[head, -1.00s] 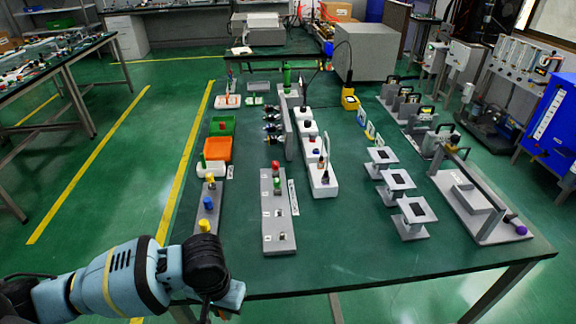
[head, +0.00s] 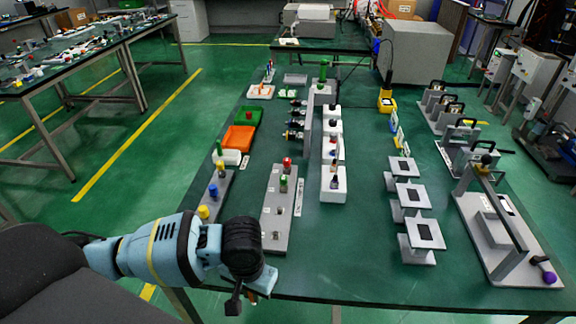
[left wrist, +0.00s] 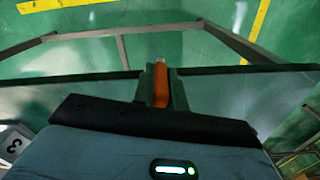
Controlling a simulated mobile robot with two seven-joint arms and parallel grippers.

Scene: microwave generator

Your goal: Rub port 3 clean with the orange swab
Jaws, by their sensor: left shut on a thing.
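My left gripper (head: 250,296) is over the front left edge of the green table, just in front of the grey port plate (head: 270,217). In the left wrist view its fingers (left wrist: 160,88) are shut on the orange swab (left wrist: 161,86), whose pale tip points away from the wrist. In the head view the gripper body mostly hides the swab. The plate carries a red-capped post, a green-capped post and bare metal ports, the nearest of them (head: 276,235) at its front end. My right gripper is not in view.
A grey strip with yellow and blue caps (head: 213,191) stands left of the port plate. Beyond it are an orange bin (head: 239,138) and a green bin (head: 248,117). Grey stands (head: 417,241) are at right.

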